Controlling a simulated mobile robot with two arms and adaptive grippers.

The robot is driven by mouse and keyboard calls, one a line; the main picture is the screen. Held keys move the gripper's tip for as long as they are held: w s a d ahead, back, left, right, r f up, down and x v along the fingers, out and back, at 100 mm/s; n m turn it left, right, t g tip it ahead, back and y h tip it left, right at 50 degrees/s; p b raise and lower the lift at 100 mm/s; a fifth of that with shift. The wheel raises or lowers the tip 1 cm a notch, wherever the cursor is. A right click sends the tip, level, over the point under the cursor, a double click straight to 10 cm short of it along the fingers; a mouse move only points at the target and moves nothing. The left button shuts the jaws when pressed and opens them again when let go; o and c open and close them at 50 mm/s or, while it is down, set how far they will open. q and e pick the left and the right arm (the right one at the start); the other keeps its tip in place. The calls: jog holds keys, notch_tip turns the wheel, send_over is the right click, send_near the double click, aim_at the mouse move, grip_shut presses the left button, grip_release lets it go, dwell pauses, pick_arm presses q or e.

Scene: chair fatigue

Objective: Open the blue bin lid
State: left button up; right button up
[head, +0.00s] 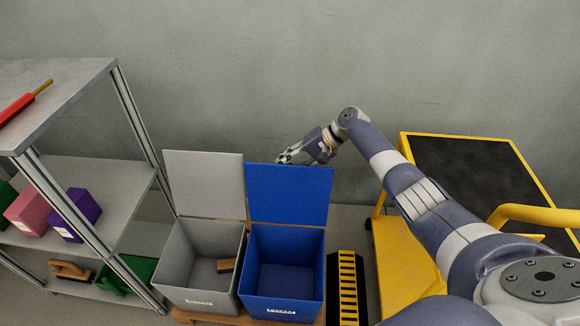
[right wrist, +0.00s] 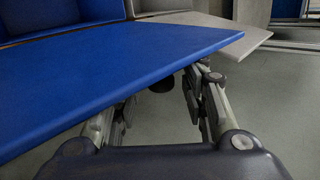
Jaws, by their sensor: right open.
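The blue bin (head: 283,296) stands on a low wooden base. Its blue lid (head: 290,195) stands raised, roughly upright, at the back of the bin, and the inside is open to view. My right gripper (head: 284,157) is open and empty at the top edge of the lid, partly behind it. In the right wrist view the lid (right wrist: 110,75) crosses in front of the spread fingers (right wrist: 165,85). I cannot tell whether they touch it. My left gripper is not in view.
A grey bin (head: 198,292) with its lid (head: 204,184) raised stands directly left, a brown block (head: 226,265) inside. A metal shelf (head: 75,85) is further left. A yellow cart (head: 400,250) stands right, with a black and yellow striped strip (head: 347,290) between. A wall is behind.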

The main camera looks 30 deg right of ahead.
jog(key=v, duration=0.7)
jog(key=shift+d+r, duration=0.15)
jog(key=shift+d, duration=0.05)
jog(key=shift+s, duration=0.1)
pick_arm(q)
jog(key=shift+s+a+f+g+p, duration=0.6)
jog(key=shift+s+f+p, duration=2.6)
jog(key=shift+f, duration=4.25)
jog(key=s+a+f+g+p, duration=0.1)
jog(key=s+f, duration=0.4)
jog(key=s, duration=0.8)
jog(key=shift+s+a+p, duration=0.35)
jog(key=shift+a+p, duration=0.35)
pick_arm(e)
jog(key=v, duration=1.2)
jog(key=shift+d, duration=0.65)
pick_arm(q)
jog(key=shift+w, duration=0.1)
